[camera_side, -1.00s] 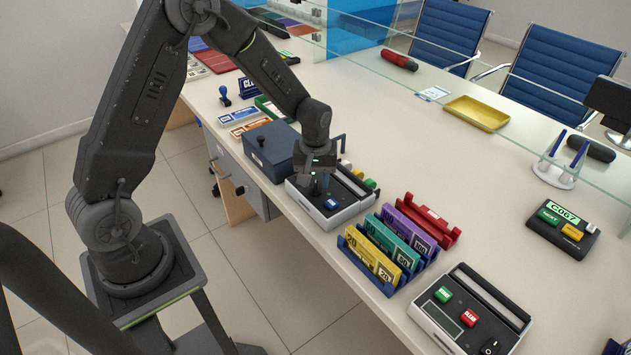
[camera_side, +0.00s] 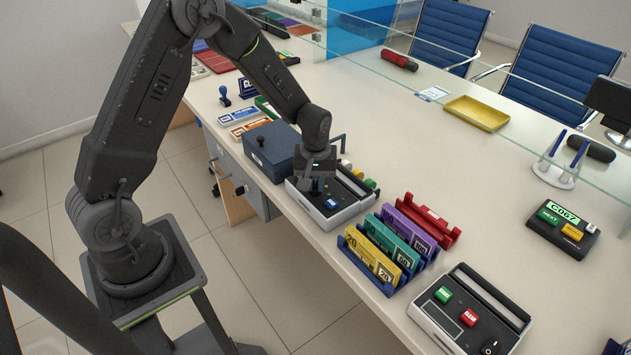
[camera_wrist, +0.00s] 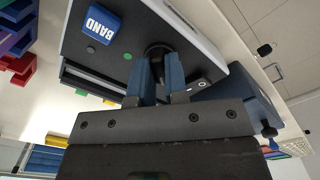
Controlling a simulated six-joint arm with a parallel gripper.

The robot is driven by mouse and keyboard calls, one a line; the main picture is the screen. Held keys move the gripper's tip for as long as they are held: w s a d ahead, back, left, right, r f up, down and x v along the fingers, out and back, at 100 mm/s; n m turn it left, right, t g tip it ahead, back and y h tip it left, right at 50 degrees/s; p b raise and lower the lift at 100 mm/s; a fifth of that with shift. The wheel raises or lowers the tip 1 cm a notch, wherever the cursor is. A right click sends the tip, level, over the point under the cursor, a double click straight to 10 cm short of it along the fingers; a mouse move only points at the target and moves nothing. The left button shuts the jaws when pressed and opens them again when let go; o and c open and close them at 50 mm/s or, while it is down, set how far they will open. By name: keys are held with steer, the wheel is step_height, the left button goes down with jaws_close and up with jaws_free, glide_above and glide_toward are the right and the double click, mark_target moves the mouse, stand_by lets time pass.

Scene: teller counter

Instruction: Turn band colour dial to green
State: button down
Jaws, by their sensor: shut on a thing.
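The dial (camera_wrist: 156,49) is a dark round knob on the panel of a white-and-black machine (camera_wrist: 184,22), near the blue BAND button (camera_wrist: 100,22). A small green dot (camera_wrist: 128,56) lies beside the dial in the wrist view. My gripper (camera_wrist: 160,62) points at the panel, with its two blue-grey fingers shut on the dial from both sides. The fingers hide part of the knob, and I cannot tell which way it points. In the side view, my gripper (camera_side: 317,187) is down on the machine (camera_side: 347,214), left of the BAND button (camera_side: 331,202).
A dark blue box (camera_side: 272,150) stands close behind the machine at left. A rack of coloured note holders (camera_side: 390,245) stands close in front at right. Another machine with green and red buttons (camera_side: 470,310) is farther right. The counter's middle is clear.

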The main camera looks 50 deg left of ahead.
steer(key=shift+m, duration=0.4)
steer(key=m, duration=0.3)
steer(key=shift+m, duration=0.4)
steer(key=m, duration=1)
steer(key=shift+m, duration=2.7)
steer(key=c, duration=1.1)
jaws_free()
steer(key=shift+c, duration=0.2)
